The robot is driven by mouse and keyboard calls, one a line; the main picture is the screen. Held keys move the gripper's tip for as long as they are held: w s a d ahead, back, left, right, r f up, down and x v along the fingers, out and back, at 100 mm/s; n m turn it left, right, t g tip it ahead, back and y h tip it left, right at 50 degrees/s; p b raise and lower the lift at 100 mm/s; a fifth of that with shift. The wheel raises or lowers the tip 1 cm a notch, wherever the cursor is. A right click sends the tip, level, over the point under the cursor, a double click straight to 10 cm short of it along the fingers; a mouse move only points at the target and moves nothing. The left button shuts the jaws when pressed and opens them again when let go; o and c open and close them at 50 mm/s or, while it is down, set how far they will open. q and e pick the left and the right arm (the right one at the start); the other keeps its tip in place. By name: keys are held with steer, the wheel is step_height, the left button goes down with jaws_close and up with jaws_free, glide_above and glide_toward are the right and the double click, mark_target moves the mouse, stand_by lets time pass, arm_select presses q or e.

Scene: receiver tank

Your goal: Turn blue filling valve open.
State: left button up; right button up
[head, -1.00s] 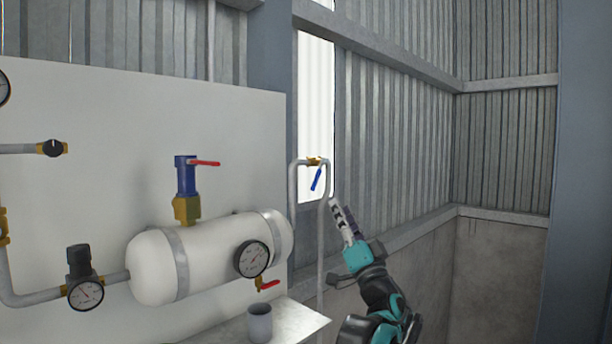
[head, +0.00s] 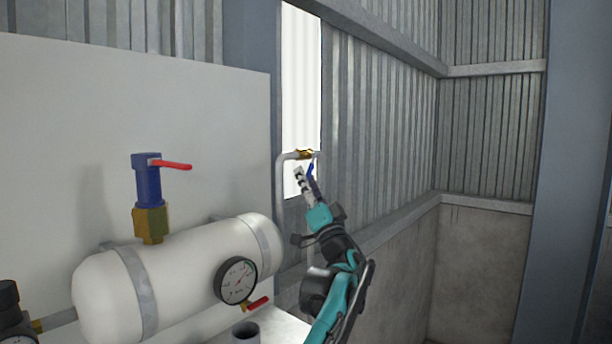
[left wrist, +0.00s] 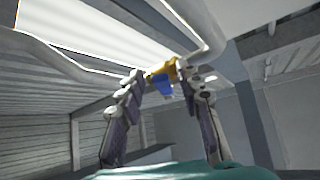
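The blue filling valve handle (head: 311,171) hangs down from a brass valve body (head: 304,154) on a bent grey pipe beside the bright window. My left gripper (head: 306,178) is at the handle and partly covers it. In the left wrist view, its two fingers (left wrist: 164,83) are spread. The blue handle (left wrist: 163,87) shows foreshortened between them, below the brass body (left wrist: 161,74). Whether a finger touches the handle I cannot tell. My right gripper is in neither current view.
A white tank (head: 190,272) with a gauge (head: 236,281) and a small red lever (head: 257,304) stands left of my arm. A blue and brass valve with a red lever (head: 172,165) rises from it. Corrugated wall lies to the right.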

arm_select(q)
steer(key=shift+s+d+r, duration=0.1)
steer(key=shift+r, duration=0.35)
steer(key=shift+f, duration=0.1)
jaws_close()
arm_select(e)
steer(key=shift+s+d+r, duration=0.1)
steer(key=shift+s+r, duration=0.05)
steer(key=shift+s, duration=0.05)
